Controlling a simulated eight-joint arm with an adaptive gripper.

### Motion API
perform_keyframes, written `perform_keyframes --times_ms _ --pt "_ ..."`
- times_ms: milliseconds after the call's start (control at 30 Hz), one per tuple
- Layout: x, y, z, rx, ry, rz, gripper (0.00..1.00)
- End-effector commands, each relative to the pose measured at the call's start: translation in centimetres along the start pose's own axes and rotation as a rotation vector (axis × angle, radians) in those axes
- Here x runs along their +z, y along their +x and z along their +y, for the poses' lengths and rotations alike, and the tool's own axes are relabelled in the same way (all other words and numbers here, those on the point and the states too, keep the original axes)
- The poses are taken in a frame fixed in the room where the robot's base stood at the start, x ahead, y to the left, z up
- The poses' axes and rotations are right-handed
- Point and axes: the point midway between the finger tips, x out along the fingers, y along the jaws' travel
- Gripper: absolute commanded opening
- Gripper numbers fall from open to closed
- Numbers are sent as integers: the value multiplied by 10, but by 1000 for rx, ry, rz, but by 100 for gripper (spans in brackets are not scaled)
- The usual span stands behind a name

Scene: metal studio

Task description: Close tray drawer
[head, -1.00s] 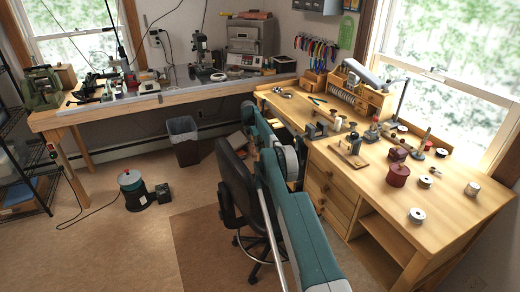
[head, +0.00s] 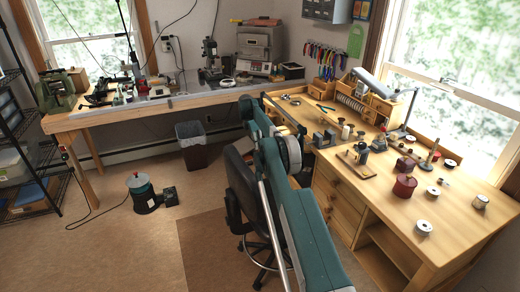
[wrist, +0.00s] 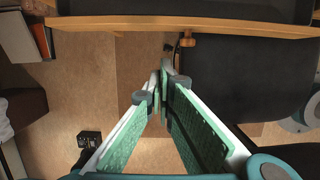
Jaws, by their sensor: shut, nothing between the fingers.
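The tray drawer front (wrist: 120,22) is a wooden strip across the top of the wrist view. A round wooden knob (wrist: 187,42) sticks out from it. Behind the strip lies a dark tray floor (wrist: 150,7). My gripper (wrist: 163,78) has its green-padded fingers together and empty. In the picture its tips are just below the strip, near the knob, with no clear contact. In the head view my arm hides the gripper and most of the drawer area under the bench.
A black office chair (head: 240,180) stands close beside my arm; its dark back (wrist: 250,80) fills the right of the wrist view. The wooden bench (head: 440,235) has drawers (head: 338,205) and tools on top. A waste bin (head: 191,150) is behind. Floor at left is mostly clear.

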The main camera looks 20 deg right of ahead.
Motion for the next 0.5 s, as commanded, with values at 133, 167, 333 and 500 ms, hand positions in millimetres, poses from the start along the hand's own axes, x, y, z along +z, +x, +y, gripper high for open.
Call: perform_keyframes --times_ms 133,167,333,500 --pt "0 -7 0 0 0 0 0" --pt "0 -8 0 0 0 0 0" --pt "0 -8 0 0 0 0 0" --pt "0 -8 0 0 0 0 0"
